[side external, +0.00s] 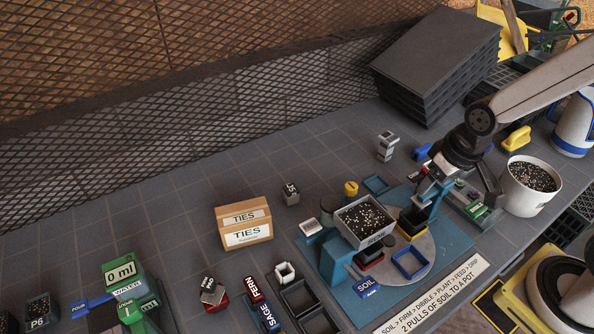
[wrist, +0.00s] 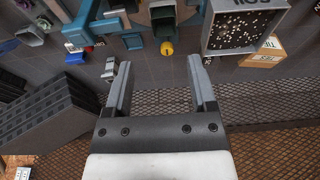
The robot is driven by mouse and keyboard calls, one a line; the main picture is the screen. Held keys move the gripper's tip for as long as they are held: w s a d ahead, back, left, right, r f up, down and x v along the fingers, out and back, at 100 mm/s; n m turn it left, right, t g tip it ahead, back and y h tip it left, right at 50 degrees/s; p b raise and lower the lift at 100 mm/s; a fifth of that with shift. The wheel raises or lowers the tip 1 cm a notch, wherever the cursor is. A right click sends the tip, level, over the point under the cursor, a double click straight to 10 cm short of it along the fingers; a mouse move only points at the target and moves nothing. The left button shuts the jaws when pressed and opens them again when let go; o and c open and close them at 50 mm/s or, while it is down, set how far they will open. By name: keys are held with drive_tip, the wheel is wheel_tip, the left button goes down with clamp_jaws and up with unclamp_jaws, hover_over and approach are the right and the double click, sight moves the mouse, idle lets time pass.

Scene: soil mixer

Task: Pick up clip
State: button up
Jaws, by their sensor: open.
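My gripper (wrist: 160,64) is open and empty in the wrist view, its two grey fingers well apart. In the side view my wrist is near the right end of the blue machine, and the fingers are hard to make out. No part is plainly marked as a clip. A small silver-grey piece (side external: 386,146) stands on the bench behind the machine. It also shows in the wrist view (wrist: 110,69), just left of the left finger and apart from it. A small blue piece (side external: 422,153) lies to its right, partly behind my arm. It also shows in the wrist view (wrist: 75,58).
A soil hopper (side external: 365,221) and yellow knob (side external: 351,188) belong to the machine area. A TIES box (side external: 243,222) stands to the left. Stacked black trays (side external: 437,62) stand behind, before the mesh (side external: 200,120). A white soil pot (side external: 529,186) stands right. The back-left bench is clear.

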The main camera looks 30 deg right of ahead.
drive_tip(key=shift+o, duration=0.2)
drive_tip(key=shift+w, duration=0.1)
drive_tip(key=n+g+h, duration=0.2)
drive_tip(key=n+h, duration=1.2)
drive_tip(key=n, duration=0.5)
hover_over(421, 153)
drive_tip(key=w+a, duration=0.1)
wheel_tip(421, 153, down, 17)
drive_tip(key=shift+w+a+f, duration=0.1)
drive_tip(key=shift+f, duration=0.1)
drive_tip(key=shift+f, duration=0.1)
drive_tip(key=shift+f+y, duration=0.3)
drive_tip(key=shift+f, duration=1.55)
drive_tip(key=shift+f, duration=0.1)
